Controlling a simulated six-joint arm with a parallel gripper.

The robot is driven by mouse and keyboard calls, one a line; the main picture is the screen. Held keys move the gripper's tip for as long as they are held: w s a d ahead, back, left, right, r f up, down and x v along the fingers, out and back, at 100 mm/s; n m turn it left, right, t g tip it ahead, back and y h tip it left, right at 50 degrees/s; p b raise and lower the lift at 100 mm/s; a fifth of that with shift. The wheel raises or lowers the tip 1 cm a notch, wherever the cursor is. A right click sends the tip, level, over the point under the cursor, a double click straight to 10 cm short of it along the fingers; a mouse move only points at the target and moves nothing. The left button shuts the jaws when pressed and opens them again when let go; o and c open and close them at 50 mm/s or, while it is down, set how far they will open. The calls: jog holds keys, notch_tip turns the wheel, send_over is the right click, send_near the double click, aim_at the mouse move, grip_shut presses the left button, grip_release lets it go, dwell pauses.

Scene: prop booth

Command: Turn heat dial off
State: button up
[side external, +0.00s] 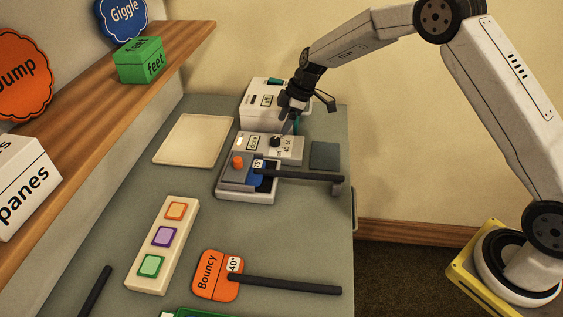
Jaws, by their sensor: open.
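The heat dial looks to be the dark round knob (275,141) on a light panel (294,151) with small labels, at the back right of the grey-green table. The marks around the dial are too small to read. My gripper (290,118) points down just above and beside the dial, with its fingers open. I cannot tell whether a finger touches the dial. The gripper and wrist hide part of the panel's back edge and the white box (258,95) behind it.
In front of the panel sits a grey-and-white device (230,178) with an orange knob, holding a dark-handled blue paddle (258,179). An orange "Bouncy" paddle (218,275), a three-button strip (163,237) and a cream board (194,140) lie on the table. A wooden shelf (110,105) runs along the left.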

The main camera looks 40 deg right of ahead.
aim_at(276, 139)
jog(key=shift+x, duration=2.95)
jog(key=shift+r, duration=0.1)
grip_shut()
